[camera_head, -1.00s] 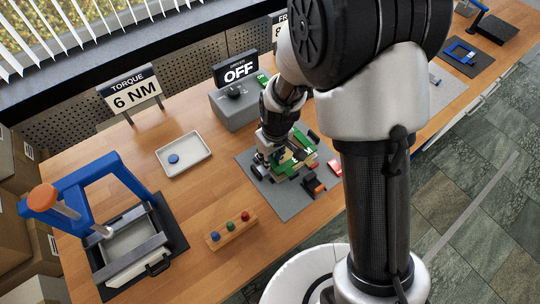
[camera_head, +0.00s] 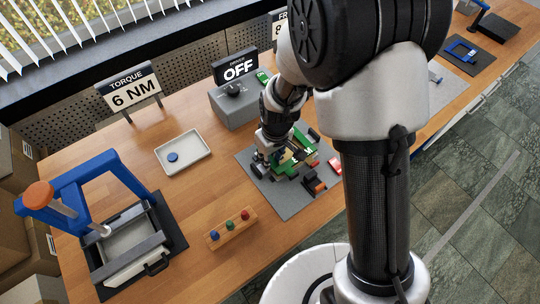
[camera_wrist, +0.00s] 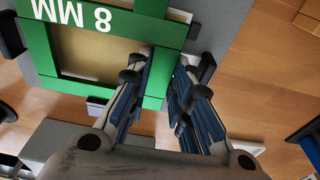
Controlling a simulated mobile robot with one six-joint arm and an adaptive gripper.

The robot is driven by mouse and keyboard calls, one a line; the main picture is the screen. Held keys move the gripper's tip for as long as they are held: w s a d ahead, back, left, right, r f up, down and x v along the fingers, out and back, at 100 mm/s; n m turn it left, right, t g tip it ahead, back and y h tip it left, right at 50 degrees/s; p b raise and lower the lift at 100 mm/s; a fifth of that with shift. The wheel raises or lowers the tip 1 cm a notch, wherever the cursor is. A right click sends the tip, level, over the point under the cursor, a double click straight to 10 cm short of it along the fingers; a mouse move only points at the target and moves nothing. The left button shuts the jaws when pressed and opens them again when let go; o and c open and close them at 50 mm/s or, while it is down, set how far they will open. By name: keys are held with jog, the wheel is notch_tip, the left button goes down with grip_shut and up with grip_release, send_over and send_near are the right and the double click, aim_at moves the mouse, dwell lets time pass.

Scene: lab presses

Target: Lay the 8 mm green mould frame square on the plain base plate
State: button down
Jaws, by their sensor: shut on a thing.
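The green mould frame (camera_wrist: 62,88) shows in the wrist view with white "8 MM" lettering upside down on its far bar. Its opening shows a tan, plain surface (camera_wrist: 98,55), probably the base plate; most of its outline is hidden by the frame. My gripper (camera_wrist: 166,66) has its two fingers on either side of the frame's right bar and is shut on it. In the head view my gripper (camera_head: 266,157) is over the green frame (camera_head: 286,170) on the grey mat. The arm partly hides the frame there, and I cannot tell if it touches the plate.
Black-and-orange (camera_head: 314,185) and red (camera_head: 334,166) items stand close right of the frame. A grey box with an OFF sign (camera_head: 237,69) is behind. A wooden rack of coloured knobs (camera_head: 231,230), a tray (camera_head: 190,146) and a blue press (camera_head: 68,195) stand left. Bare bench lies between.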

jog(key=c, duration=1.3)
grip_release()
jog(key=shift+c, duration=0.2)
notch_tip(320, 180, up, 12)
jog(key=s+d, duration=0.1)
jog(key=s, duration=0.1)
jog(key=s+d+r+m+t, duration=0.1)
jog(key=s+d+r+m, duration=0.2)
jog(key=s+d+r, duration=0.2)
jog(key=s+d+r+m+t, duration=0.2)
jog(key=s+d+r, duration=0.4)
jog(key=s+r, duration=0.3)
jog(key=s+m, duration=0.1)
jog(key=s, duration=0.2)
jog(key=shift+s+d+r+m+h, duration=0.2)
jog(key=shift+s+d+m+h, duration=0.1)
jog(key=shift+m+h, duration=0.1)
